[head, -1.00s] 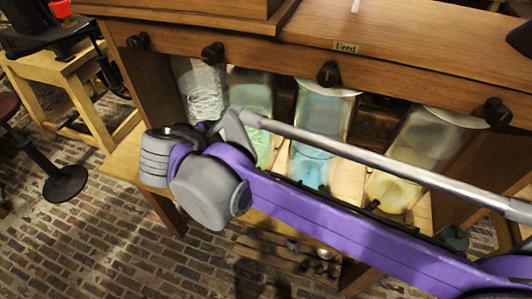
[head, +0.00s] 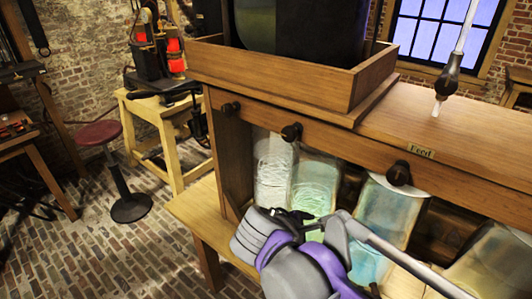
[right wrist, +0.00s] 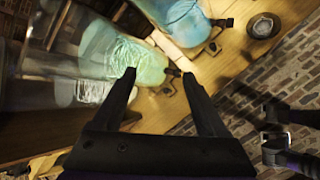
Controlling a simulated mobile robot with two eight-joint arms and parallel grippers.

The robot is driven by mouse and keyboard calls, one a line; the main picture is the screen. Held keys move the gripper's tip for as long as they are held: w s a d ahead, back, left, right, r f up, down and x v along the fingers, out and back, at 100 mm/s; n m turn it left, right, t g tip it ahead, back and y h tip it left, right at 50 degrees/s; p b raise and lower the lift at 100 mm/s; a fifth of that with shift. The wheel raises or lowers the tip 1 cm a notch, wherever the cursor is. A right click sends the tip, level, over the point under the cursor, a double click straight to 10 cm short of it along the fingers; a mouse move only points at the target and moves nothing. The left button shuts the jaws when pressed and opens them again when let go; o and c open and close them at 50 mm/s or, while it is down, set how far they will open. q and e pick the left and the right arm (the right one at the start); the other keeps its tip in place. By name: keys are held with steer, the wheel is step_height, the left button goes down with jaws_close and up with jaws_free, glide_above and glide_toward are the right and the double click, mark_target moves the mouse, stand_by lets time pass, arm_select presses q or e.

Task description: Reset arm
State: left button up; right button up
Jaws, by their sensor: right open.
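My right gripper (head: 290,214) is in front of the jar shelf in the head view, partly hidden by my grey and purple wrist. In the right wrist view its two black fingers (right wrist: 158,76) are spread, with nothing held between them. A jar with pale green contents (head: 314,185) stands beyond the fingers; it also shows in the right wrist view (right wrist: 140,62). A jar with blue contents (head: 385,220) stands to its right, and a clear jar with whitish coils (head: 273,170) to its left. My left gripper does not show clearly in either view.
The wooden cabinet (head: 345,140) has dark knobs and a "Feed" label (head: 421,151). A tray (head: 270,70) sits on top. A stool (head: 128,190) and a workbench (head: 165,125) stand left. The brick floor (head: 130,255) between is clear.

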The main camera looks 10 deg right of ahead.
steer(key=s+a+f+m+y+p, duration=0.1)
steer(key=s+f+m+y, duration=0.6)
steer(key=s+f+m, duration=0.5)
step_height(320, 180, down, 4)
steer(key=m, duration=0.3)
steer(key=shift+a+r+y, duration=0.25)
steer(key=shift+a+y, duration=0.05)
stand_by(0.7)
